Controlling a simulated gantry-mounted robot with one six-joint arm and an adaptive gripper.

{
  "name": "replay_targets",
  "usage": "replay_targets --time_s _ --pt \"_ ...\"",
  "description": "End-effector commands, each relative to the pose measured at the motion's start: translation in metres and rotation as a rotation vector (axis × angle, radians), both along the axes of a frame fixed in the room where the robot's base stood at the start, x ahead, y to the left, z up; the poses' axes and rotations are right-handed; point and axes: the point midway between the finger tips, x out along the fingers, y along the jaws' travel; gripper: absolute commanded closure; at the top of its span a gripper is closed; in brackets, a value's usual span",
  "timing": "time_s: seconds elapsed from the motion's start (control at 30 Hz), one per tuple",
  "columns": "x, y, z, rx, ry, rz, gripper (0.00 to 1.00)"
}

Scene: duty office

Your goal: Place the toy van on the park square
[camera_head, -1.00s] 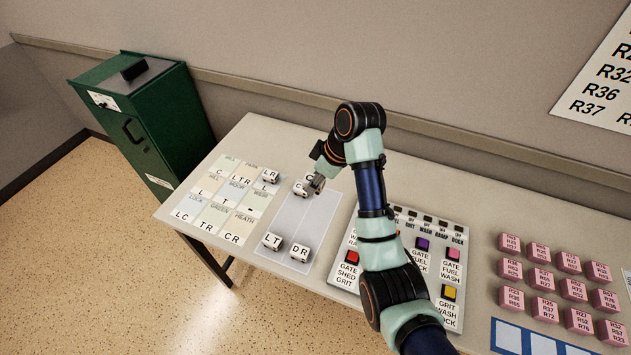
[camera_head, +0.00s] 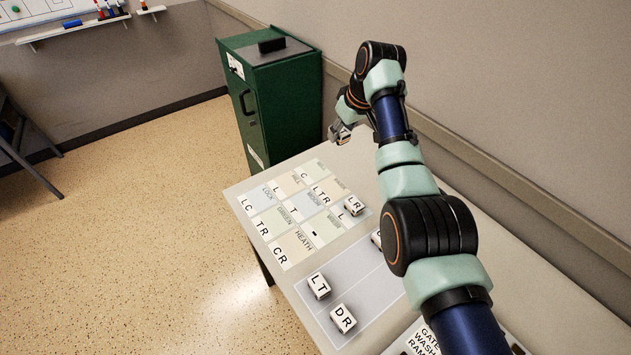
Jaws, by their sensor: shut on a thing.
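My gripper (camera_head: 342,132) is up near the far end of the table, beyond the lettered grid, shut on a small pale thing that looks like a toy van (camera_head: 344,136); its lettering is not readable. Other white toy vans are in view: LT (camera_head: 319,286) and DR (camera_head: 343,318) on the grey pad, and LR (camera_head: 353,205) on the grid. Another van (camera_head: 376,239) on the pad is partly hidden by my arm. The square lettered LTR (camera_head: 321,194) appears to be the park square; its small label is hard to read. No van is on it.
The grid (camera_head: 281,259) of pale squares covers the table's left end, with the grey pad (camera_head: 365,292) beside it. A green cabinet (camera_head: 282,99) stands close behind the table end.

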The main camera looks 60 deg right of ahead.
Motion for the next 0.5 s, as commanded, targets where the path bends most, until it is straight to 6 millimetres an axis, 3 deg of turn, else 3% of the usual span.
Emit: replay_targets --time_s 0.17,0.27,0.5 --pt "0.002 -0.002 0.001 -0.002 0.002 -0.016 0.95" --pt "0.002 -0.002 -0.011 0.000 0.002 -0.016 0.95" --pt "0.002 -0.002 -0.086 0.001 0.004 -0.015 0.95"
